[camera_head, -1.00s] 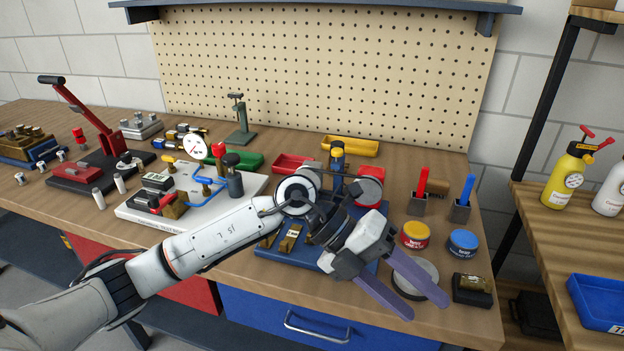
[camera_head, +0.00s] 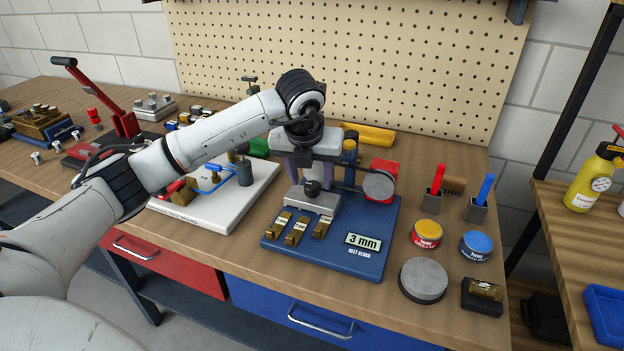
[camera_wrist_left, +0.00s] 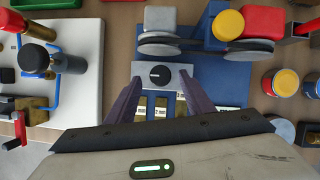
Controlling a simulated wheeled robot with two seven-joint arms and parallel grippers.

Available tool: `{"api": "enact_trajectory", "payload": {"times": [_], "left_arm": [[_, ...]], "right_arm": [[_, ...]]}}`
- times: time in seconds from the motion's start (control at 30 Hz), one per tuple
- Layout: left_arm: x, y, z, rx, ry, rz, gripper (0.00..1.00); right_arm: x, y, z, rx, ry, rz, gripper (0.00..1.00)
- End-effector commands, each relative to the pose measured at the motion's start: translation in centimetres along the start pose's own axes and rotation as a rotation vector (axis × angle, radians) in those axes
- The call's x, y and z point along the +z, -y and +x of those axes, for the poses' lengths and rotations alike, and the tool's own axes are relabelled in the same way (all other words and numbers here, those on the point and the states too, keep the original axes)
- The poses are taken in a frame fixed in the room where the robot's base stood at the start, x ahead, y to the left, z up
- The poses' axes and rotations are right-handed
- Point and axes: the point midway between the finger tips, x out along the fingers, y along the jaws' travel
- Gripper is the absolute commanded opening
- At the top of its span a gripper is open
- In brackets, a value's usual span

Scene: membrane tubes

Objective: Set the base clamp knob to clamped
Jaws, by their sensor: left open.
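The blue belt bench (camera_head: 345,258) carries a grey block (camera_head: 318,203) with a round black knob (camera_head: 312,187) on it. The knob also shows in the left wrist view (camera_wrist_left: 160,74), with a pale pointer line lying roughly across the picture. My left gripper (camera_head: 303,172) is open and points down over the block, its purple fingers apart. In the left wrist view the fingers (camera_wrist_left: 160,90) appear on either side of the knob, with space at both sides. Contact cannot be told. No right gripper shows.
Brass gauge blocks (camera_head: 297,232) and a "3 mm" label (camera_head: 363,241) are in front of the grey block. A belt pulley (camera_head: 379,185) and a red block stand to its right. A white test board (camera_head: 215,215) is to the left. Tins (camera_head: 427,234) stand at right.

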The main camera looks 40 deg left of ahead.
Motion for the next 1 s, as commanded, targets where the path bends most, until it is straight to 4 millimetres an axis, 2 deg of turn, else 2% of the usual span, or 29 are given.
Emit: {"api": "enact_trajectory", "payload": {"times": [0.2,0.5,0.57,0.77,1.0], "left_arm": [[0.0,0.0,2.2,-0.001,-0.001,-0.001,0.48],[0.0,0.1,2.5,-0.002,0.000,0.000,0.48],[0.0,0.1,2.5,-0.002,0.000,0.000,0.41],[0.0,0.1,2.5,-0.002,0.000,0.000,0.07],[0.0,0.0,2.5,-0.009,0.000,0.016,0.07]], "right_arm": [[-0.2,0.0,-0.2,0.000,0.000,0.000,0.37],[-0.2,0.0,-0.2,0.000,0.000,0.000,0.37],[-0.2,0.0,-0.2,0.000,0.000,0.000,0.37],[-0.2,0.0,-0.2,0.000,0.000,0.000,0.37],[-0.1,0.0,-0.1,0.000,-0.001,0.000,0.37]]}}
